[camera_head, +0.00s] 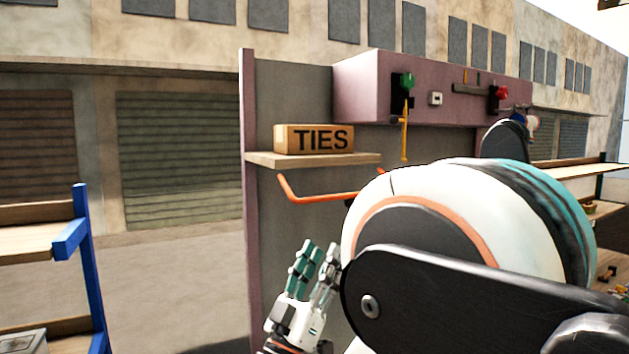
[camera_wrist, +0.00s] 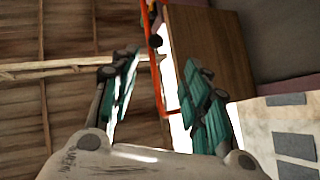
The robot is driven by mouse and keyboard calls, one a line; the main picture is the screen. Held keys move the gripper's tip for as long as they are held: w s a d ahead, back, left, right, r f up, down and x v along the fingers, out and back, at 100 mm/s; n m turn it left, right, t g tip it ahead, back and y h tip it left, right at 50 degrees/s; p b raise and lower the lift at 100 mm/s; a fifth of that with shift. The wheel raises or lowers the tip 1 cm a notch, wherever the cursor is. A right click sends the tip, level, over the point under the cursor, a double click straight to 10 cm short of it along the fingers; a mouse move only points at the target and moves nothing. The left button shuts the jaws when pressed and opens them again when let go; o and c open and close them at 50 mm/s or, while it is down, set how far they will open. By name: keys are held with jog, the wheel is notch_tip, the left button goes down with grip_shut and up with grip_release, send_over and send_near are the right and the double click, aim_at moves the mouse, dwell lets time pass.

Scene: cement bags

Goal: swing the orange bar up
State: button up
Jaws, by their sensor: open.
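The orange bar (camera_head: 318,199) is a bent rod below the wooden shelf of the mauve cabinet; its right end is hidden behind my arm. In the wrist view the orange bar (camera_wrist: 157,75) runs up the picture between the two finger sets. My gripper (camera_head: 318,250) points upward below the bar in the head view, with its green-padded fingers apart. In the wrist view my gripper (camera_wrist: 160,65) is open, with a gap on each side of the bar. I cannot tell how far the bar is beyond the fingertips.
A cardboard box marked TIES (camera_head: 314,139) stands on the wooden shelf (camera_head: 300,160) above the bar. A mauve control box (camera_head: 375,85) has a green switch, a red switch and a yellow lever (camera_head: 404,135). A blue-framed rack (camera_head: 88,270) stands at the left.

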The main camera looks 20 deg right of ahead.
jog(key=shift+m+g, duration=0.3)
jog(key=shift+g, duration=0.1)
jog(key=p+x, duration=0.1)
jog(key=x, duration=0.3)
jog(key=p+x, duration=0.1)
jog(key=x, duration=0.4)
jog(key=p+x, duration=0.2)
jog(key=x, duration=0.2)
jog(key=shift+s+d+r, duration=0.2)
jog(key=shift+r, duration=0.25)
jog(key=shift+s, duration=0.2)
grip_shut()
jog(key=shift+w, duration=0.1)
